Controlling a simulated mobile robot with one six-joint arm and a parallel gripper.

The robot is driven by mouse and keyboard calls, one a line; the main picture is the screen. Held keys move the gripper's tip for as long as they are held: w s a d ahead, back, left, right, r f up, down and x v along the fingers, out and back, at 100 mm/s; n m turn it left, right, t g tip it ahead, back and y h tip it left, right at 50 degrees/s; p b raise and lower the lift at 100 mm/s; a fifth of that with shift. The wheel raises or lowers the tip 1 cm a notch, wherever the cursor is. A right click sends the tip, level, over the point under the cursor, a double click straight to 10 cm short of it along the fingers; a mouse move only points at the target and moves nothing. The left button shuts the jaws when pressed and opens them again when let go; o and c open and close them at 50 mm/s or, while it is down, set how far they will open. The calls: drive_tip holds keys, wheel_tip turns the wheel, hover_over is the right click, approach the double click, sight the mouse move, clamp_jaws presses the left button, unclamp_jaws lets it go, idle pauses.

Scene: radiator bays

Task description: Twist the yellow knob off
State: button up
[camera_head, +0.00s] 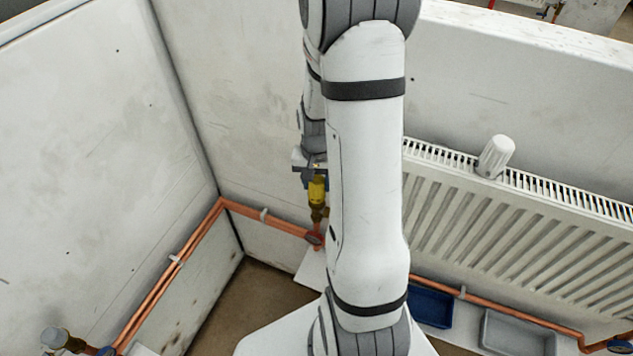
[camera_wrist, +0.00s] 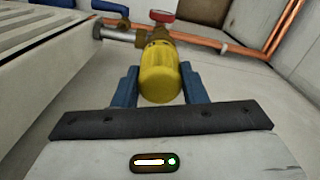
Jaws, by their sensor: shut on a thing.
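The yellow knob (camera_wrist: 160,76) is a ribbed cap on a brass valve (camera_wrist: 150,40) in the wrist view. My gripper (camera_wrist: 158,88) has its two blue fingers on either side of the knob and is shut on it. In the head view the yellow knob (camera_head: 317,190) shows left of my arm, above the copper pipe, with my gripper (camera_head: 314,178) at it. My arm hides part of the valve and radiator there. The knob sits in line with the brass body, and I cannot tell whether it is still threaded on.
A white radiator (camera_head: 520,230) with a white knob (camera_head: 495,157) on top stands at right. Copper pipes (camera_head: 170,270) run along the walls. A blue tray (camera_head: 431,307) and a grey tray (camera_head: 515,335) lie below. A red handle (camera_wrist: 162,16) is beside the valve.

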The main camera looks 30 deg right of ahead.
sight(317, 179)
drive_tip(key=shift+r+p, duration=1.1)
drive_tip(key=shift+r, duration=0.8)
